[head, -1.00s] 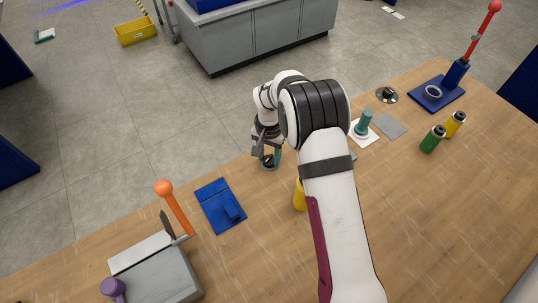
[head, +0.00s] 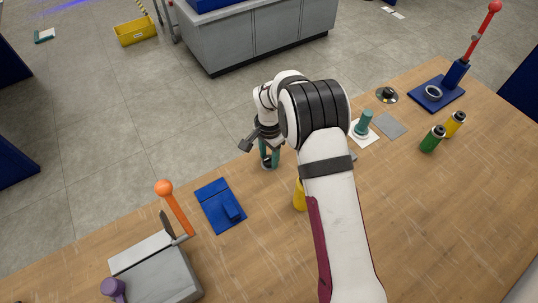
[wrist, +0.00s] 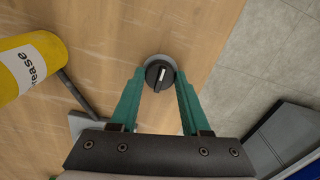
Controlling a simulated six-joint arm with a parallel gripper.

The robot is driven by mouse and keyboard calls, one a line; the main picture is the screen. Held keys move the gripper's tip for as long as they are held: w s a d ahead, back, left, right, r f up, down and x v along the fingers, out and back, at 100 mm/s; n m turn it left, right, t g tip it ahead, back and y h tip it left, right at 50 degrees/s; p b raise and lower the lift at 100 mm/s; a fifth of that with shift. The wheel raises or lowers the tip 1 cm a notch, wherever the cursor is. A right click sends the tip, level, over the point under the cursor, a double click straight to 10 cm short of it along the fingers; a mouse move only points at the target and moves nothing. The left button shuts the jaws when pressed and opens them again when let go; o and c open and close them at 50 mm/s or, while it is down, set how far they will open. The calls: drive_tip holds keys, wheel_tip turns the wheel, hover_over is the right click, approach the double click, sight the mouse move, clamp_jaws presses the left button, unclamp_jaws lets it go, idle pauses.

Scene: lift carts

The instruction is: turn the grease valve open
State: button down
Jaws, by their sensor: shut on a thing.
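The grease valve is a round black knob (wrist: 160,73) with a raised ridge and a pale pointer mark, on a grey round base. In the wrist view its ridge runs nearly up and down. My gripper (wrist: 159,80) has its two teal fingers on either side of the knob and is shut on it. In the head view my gripper (head: 268,158) points down at the valve (head: 268,166) near the table's far edge. The fingers hide part of the valve there.
A blue plate with a block (head: 220,206) and a grey box with an orange-knobbed lever (head: 165,274) stand left on the wooden table (head: 420,215). A yellow cylinder (head: 299,195) is partly behind my arm. A green-handled part (head: 363,124) stands right.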

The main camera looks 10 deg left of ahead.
sight(269, 158)
drive_tip(key=shift+c, duration=1.9)
unclamp_jaws()
wheel_tip(269, 158, up, 16)
drive_tip(key=shift+f, duration=0.1)
